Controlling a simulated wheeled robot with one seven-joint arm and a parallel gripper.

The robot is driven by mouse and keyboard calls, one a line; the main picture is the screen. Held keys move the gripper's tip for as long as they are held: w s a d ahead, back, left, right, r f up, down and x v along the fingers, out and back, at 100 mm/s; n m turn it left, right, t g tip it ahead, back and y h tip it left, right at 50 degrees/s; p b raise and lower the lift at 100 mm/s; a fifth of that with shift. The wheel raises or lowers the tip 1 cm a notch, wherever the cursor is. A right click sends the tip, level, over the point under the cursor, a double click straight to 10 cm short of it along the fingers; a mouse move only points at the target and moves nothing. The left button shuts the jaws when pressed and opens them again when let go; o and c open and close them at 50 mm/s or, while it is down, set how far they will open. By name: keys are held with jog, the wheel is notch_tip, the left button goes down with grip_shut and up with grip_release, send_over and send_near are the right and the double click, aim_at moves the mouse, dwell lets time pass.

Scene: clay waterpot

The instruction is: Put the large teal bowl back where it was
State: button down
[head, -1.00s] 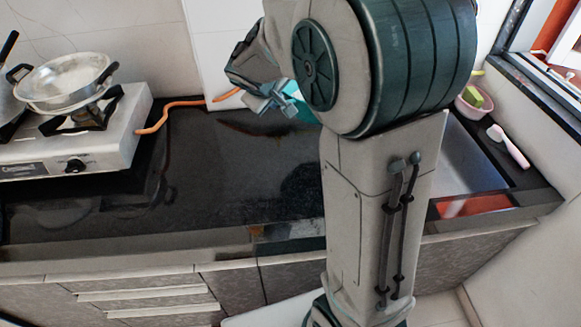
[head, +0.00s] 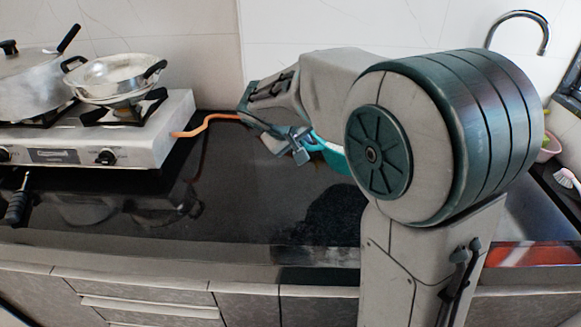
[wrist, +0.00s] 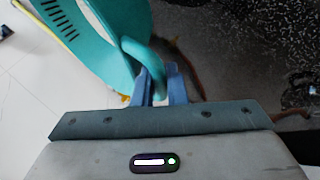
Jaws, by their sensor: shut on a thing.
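The large teal bowl (wrist: 108,40) fills the upper left of the wrist view. Its wall has rows of slots, and a looped handle or rim piece stands out from it. My gripper (wrist: 158,82) is shut on that looped piece. In the head view, my gripper (head: 300,150) is over the dark counter, right of the stove. Only a small part of the teal bowl (head: 332,156) shows there, beside the gripper. My own arm hides the rest. I cannot tell whether the bowl touches the counter.
The dark counter (head: 260,205) is mostly clear in front of my gripper. A gas stove (head: 130,140) with a pan (head: 112,75) and a pot (head: 35,85) stands at left. An orange hose (head: 210,119) runs behind. A sink with a faucet (head: 540,35) is at right.

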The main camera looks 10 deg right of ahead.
jog(key=a+f, duration=0.2)
jog(key=w+a+f, duration=0.1)
jog(key=a+f, duration=0.1)
jog(key=f, duration=0.1)
jog(key=w+a+f, duration=0.1)
jog(key=f, duration=0.1)
jog(key=shift+w+a+f, duration=0.2)
jog(key=shift+a+f, duration=0.15)
jog(key=shift+a, duration=0.05)
jog(key=c, duration=1.5)
grip_release()
jog(key=shift+o, duration=0.2)
jog(key=v, duration=1.2)
jog(key=s+d+f+m+g+y, duration=0.2)
jog(key=s+d+f+y, duration=0.1)
jog(key=s+d, duration=0.4)
jog(key=s+d+f+m+g+y, duration=0.1)
jog(key=s+d+f+g+y, duration=0.1)
jog(key=s+d, duration=0.5)
jog(key=s+f+y, duration=0.1)
jog(key=s+f, duration=0.1)
jog(key=s, duration=0.4)
jog(key=shift+m, duration=0.4)
